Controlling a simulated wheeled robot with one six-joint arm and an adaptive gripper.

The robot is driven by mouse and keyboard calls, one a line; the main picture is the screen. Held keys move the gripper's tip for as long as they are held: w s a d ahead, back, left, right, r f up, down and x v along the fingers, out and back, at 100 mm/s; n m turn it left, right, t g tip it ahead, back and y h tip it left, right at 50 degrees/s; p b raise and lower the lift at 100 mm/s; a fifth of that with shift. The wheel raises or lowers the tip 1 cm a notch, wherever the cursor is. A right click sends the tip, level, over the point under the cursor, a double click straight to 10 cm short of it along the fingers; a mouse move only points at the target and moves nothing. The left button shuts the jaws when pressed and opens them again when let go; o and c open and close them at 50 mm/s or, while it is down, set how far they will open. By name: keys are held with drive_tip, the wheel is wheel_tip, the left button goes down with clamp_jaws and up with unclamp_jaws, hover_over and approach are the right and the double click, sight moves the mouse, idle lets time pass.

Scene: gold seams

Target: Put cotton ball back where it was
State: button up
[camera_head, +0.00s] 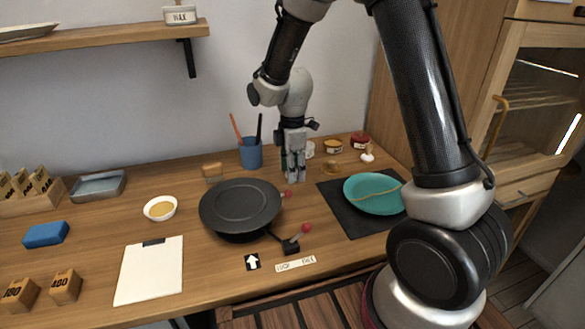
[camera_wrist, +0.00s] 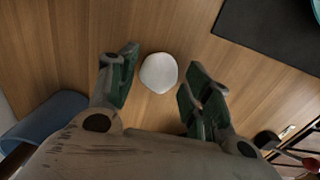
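A white, rounded ball, which looks like the cotton ball (camera_wrist: 158,73), lies on the wooden table in the wrist view. It sits between and slightly beyond the two fingers of my gripper (camera_wrist: 158,88). The fingers have green pads and stand apart, with wood visible on both sides of the ball, so the gripper is open and empty. In the head view my gripper (camera_head: 293,176) points down at the back of the table, right of the blue cup (camera_head: 251,154).
A teal plate (camera_head: 374,194) lies on a dark mat (camera_head: 345,219) to the right. Small jars (camera_head: 333,146) and a white-bottomed item (camera_head: 367,156) stand behind the mat. A small bowl (camera_head: 160,209) is at left.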

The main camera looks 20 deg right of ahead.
drive_tip(key=shift+r, duration=0.15)
wheel_tip(320, 180, up, 12)
drive_tip(key=f, duration=0.1)
drive_tip(key=s+d+r+m+t, duration=0.1)
drive_tip(key=s+d+r+m, duration=0.4)
drive_tip(key=s+d+r, duration=0.15)
drive_tip(key=s+d+r+m+t, duration=0.1)
drive_tip(key=s+d+m, duration=0.3)
drive_tip(key=s, duration=0.5)
drive_tip(key=s+d+r+m+t, duration=0.2)
drive_tip(key=s+d+r+m, duration=0.1)
drive_tip(key=s+m, duration=0.6)
drive_tip(key=shift+s+d+r, duration=0.15)
drive_tip(key=shift+s+d, duration=0.15)
drive_tip(key=shift+d, duration=0.4)
